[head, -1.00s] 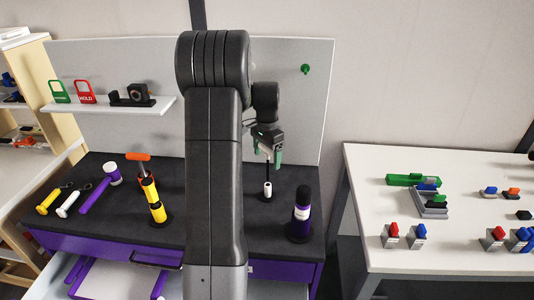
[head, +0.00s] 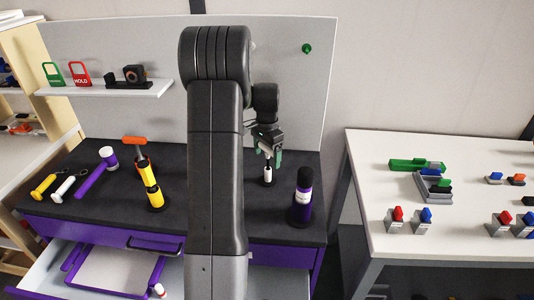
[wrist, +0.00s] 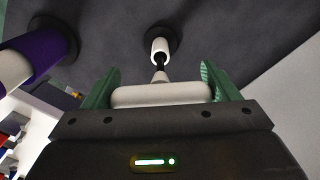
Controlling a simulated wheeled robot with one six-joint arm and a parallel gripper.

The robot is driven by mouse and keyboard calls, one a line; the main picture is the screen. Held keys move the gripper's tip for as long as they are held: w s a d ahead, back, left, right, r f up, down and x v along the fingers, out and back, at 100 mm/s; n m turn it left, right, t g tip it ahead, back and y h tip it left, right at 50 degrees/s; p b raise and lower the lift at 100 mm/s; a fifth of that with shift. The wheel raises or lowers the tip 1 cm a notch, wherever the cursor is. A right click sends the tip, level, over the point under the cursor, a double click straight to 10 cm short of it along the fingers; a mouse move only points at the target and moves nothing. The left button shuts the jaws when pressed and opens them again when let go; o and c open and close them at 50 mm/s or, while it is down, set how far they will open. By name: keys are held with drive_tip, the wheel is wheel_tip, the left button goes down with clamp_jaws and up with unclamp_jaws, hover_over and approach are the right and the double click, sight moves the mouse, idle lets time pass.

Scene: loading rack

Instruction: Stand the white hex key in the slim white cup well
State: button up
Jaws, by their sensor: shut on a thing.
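My gripper (head: 271,158) is shut on the white hex key (wrist: 160,95). Its white crossbar handle lies between the green fingers in the wrist view. Its dark shaft points away from the gripper, toward the slim white cup well (wrist: 160,46), which has a round dark base. In the head view the white cup (head: 267,174) stands upright on the dark bench top, just below the fingertips. In the wrist view the shaft's far end overlaps the cup's mouth and its tip is hidden. I cannot tell how deep it is.
A purple well (head: 303,198) with a white band stands right of the cup. A yellow tool stands in a yellow well (head: 153,190), and an orange-handled tool (head: 138,148) stands behind it. An open drawer (head: 50,268) is below.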

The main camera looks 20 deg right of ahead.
drive_tip(key=shift+f, duration=0.3)
idle(0.5)
drive_tip(key=o, duration=0.9)
drive_tip(key=shift+o, duration=0.2)
drive_tip(key=shift+r, duration=0.1)
wheel_tip(320, 180, up, 14)
drive_tip(key=b, duration=0.2)
drive_tip(key=shift+f, duration=0.2)
drive_tip(key=shift+f, duration=0.1)
wheel_tip(320, 180, down, 14)
drive_tip(key=shift+r+p, duration=0.25)
drive_tip(key=shift+p, duration=0.65)
drive_tip(key=shift+r, duration=0.2)
